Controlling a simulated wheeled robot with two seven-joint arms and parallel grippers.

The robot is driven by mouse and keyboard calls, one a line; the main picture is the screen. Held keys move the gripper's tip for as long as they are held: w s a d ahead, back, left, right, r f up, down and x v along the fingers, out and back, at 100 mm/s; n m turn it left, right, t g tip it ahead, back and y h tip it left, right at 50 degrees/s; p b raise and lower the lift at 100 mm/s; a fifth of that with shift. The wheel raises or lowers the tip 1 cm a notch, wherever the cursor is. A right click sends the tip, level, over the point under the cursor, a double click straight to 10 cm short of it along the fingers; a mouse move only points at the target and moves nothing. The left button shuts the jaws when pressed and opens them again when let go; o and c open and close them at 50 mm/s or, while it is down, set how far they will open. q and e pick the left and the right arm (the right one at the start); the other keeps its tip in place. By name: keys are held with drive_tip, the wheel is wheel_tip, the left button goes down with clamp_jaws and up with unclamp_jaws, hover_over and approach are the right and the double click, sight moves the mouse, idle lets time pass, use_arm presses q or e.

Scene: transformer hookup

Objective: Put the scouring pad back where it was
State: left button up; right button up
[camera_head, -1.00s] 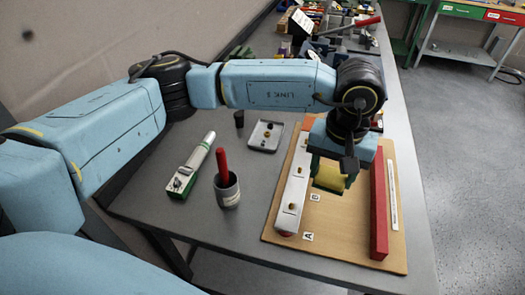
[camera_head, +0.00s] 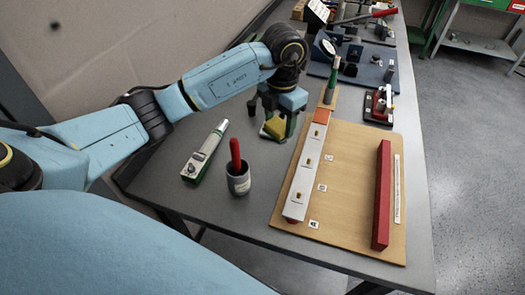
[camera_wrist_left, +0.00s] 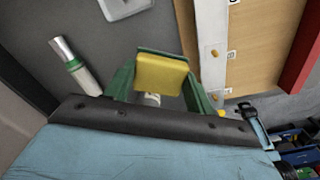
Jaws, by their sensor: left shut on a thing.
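The scouring pad (camera_head: 275,126) is a small yellow block. My left gripper (camera_head: 279,132) is shut on it and holds it over the grey table, left of the wooden board (camera_head: 350,190). In the left wrist view the pad (camera_wrist_left: 160,75) sits between the two green fingers of the gripper (camera_wrist_left: 160,82). The gap between pad and table is hard to judge. My right gripper is not in view.
A grey cup (camera_head: 238,184) with a red-handled tool and a white-green device (camera_head: 205,152) stand nearer on the left. The board carries a white strip (camera_head: 303,175) and a red bar (camera_head: 382,195). A pale tray (camera_wrist_left: 124,7) shows in the wrist view.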

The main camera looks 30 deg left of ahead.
sight(263, 154)
use_arm(q)
drive_tip(key=a+f+n, duration=0.1)
drive_tip(key=f+n, duration=0.1)
drive_tip(key=f, duration=0.1)
drive_tip(key=a+f+n, duration=0.2)
drive_tip(key=f, duration=0.2)
drive_tip(key=a+f+n, duration=0.1)
drive_tip(key=f, duration=0.2)
drive_tip(key=shift+s+a+f+n+p, duration=0.25)
drive_tip(key=shift+f+n+p, duration=0.05)
drive_tip(key=shift+f+n, duration=0.1)
drive_tip(key=shift+f, duration=0.1)
drive_tip(key=o, duration=1)
drive_tip(key=shift+c, duration=0.2)
wheel_tip(263, 154, up, 12)
drive_tip(key=shift+r, duration=0.2)
